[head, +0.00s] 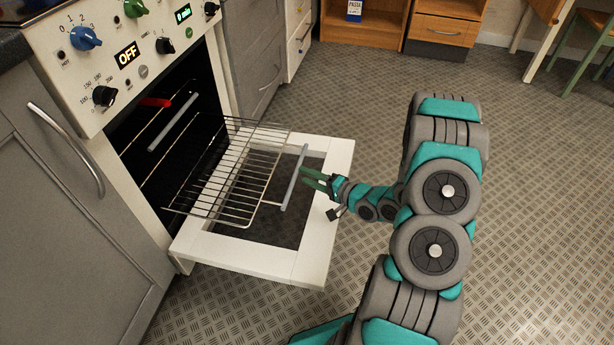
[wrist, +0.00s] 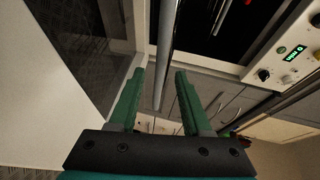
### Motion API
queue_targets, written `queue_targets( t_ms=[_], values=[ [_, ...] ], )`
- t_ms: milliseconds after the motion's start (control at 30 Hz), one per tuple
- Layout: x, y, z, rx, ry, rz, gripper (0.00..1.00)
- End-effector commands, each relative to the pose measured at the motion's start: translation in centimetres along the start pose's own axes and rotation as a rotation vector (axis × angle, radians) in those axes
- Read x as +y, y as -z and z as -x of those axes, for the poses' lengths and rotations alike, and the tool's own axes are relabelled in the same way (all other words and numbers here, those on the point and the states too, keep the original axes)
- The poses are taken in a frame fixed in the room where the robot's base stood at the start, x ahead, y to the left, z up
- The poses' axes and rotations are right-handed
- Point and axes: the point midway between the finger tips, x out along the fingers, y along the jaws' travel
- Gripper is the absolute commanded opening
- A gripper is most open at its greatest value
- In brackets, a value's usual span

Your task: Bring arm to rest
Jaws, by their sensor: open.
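My teal and grey arm (head: 437,200) is stretched out from the lower middle towards the oven in the head view. My gripper (head: 308,178) is at the rack's front bar, over the open oven door. In the wrist view my gripper (wrist: 160,85) has two green fingers spread apart, with the grey bar (wrist: 166,60) showing between them in the picture. I cannot tell whether a finger touches the bar. Nothing is clamped.
The oven door (head: 260,262) is folded down, with the wire rack (head: 235,180) pulled out above it. The control panel (head: 120,50) is above the oven. A grey cabinet (head: 60,220) stands at left. Wooden shelves (head: 365,28) and table legs are at the back. The floor (head: 540,220) right of my arm is clear.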

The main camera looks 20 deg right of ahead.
Motion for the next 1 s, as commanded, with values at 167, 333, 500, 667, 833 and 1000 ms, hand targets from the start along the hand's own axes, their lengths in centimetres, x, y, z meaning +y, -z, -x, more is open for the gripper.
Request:
queue_targets(
  t_ms=[167,333,500,667,833,1000],
  values=[
    [0.0,0.0,0.0,0.000,0.000,0.000,0.48],
    [0.0,0.1,-0.1,0.000,-0.009,0.010,0.48],
    [0.2,1.2,-0.3,0.007,-0.109,0.116,0.48],
    [0.4,3.2,0.0,0.022,-0.284,0.284,0.48],
    [-0.3,5.7,1.3,0.038,-0.501,0.470,0.48],
    [-2.5,7.6,3.9,0.051,-0.724,0.627,0.48]
  ],
)
